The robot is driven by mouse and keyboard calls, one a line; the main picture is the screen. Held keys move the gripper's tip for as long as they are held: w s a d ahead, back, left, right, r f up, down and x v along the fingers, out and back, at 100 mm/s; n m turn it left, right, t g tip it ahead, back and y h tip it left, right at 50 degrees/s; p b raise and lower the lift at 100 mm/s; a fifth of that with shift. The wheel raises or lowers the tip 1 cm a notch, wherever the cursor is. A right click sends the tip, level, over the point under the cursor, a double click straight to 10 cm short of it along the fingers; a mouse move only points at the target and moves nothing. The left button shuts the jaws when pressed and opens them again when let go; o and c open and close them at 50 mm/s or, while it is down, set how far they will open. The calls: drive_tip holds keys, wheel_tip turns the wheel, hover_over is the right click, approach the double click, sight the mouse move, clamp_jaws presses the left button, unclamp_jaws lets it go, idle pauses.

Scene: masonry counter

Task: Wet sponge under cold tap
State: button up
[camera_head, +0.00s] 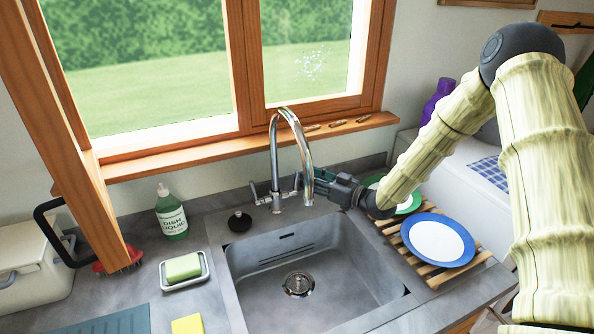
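The chrome tap (275,160) stands behind the sink, its tall spout arching over the basin (330,275). A short lever (256,192) sits on its left side, and another (297,181) is on its right side. No water shows under the spout. A yellow, sponge-like block (188,325) lies at the bottom edge of the picture, partly cut off. A green and pale yellow block (183,268) rests in a white dish (203,277) left of the sink. My gripper (318,186) is beside the tap's right lever, partly behind the spout; contact and finger opening cannot be made out.
A dish liquid bottle (171,215), a black plug (239,221) and a red brush (119,258) stand left and behind. A wooden rack (428,272) right of the sink holds a blue-rimmed plate (438,240) and a green-rimmed plate (408,203). The basin is empty.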

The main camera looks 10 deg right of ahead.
sight(297, 174)
drive_tip(key=x, duration=0.2)
drive_tip(key=p+x, duration=0.1)
drive_tip(key=x, duration=0.2)
drive_tip(key=shift+w+f, duration=0.2)
drive_tip(key=shift+w+a+f, duration=0.15)
drive_tip(key=shift+w+f, duration=0.15)
drive_tip(key=shift+w, duration=0.05)
drive_tip(key=shift+s+r, duration=0.15)
drive_tip(key=shift+c, duration=1)
clamp_jaws()
